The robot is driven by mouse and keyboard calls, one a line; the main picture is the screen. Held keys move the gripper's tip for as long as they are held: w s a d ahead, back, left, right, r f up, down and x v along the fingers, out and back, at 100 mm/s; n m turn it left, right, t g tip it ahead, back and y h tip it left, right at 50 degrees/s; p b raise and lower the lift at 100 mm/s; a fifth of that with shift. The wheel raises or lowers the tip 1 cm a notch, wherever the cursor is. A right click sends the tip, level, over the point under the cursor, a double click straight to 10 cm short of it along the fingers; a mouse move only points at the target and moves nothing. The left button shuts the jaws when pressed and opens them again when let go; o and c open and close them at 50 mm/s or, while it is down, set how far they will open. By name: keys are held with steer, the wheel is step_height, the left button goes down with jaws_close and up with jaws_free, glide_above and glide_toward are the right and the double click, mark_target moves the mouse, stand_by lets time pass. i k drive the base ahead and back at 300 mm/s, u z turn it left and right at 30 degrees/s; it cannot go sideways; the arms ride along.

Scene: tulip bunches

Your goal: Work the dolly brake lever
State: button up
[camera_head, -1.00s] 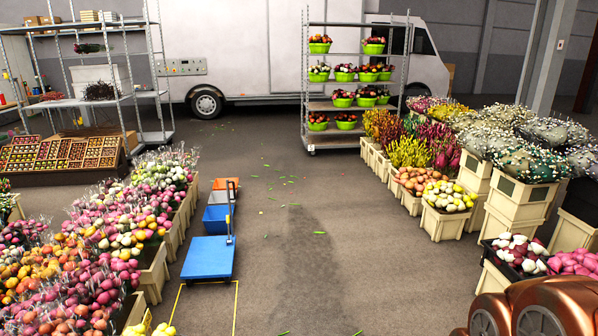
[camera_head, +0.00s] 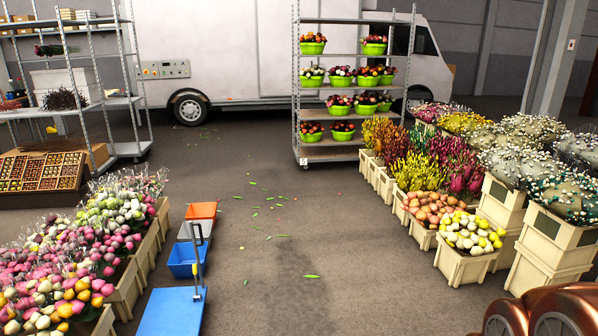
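A small flat platform dolly or scale with a blue top (camera_head: 172,312) and an upright grey post (camera_head: 198,262) stands at the lower left of the head view. A tall wheeled rack (camera_head: 297,95) with several shelves of green tubs stands ahead, in front of the van. Its lower frame and casters show small; I cannot make out a brake lever on either thing. My gripper is not in view. A brown, rounded part of my own body shows at the lower right corner.
Tulip bunches in crates (camera_head: 126,290) line the left. More flower crates (camera_head: 465,268) line the right. A blue bin (camera_head: 187,260) and an orange bin (camera_head: 201,210) stand near the blue platform. A white van (camera_head: 230,55) is behind. The middle floor (camera_head: 290,250) is open, with scattered leaves.

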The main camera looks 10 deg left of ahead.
mark_target(194, 267)
steer(key=u, duration=0.15)
steer(key=i, duration=1.75)
steer(key=u, duration=0.7)
steer(key=i, duration=1.75)
steer(key=u, duration=0.6)
steer(key=i, duration=0.45)
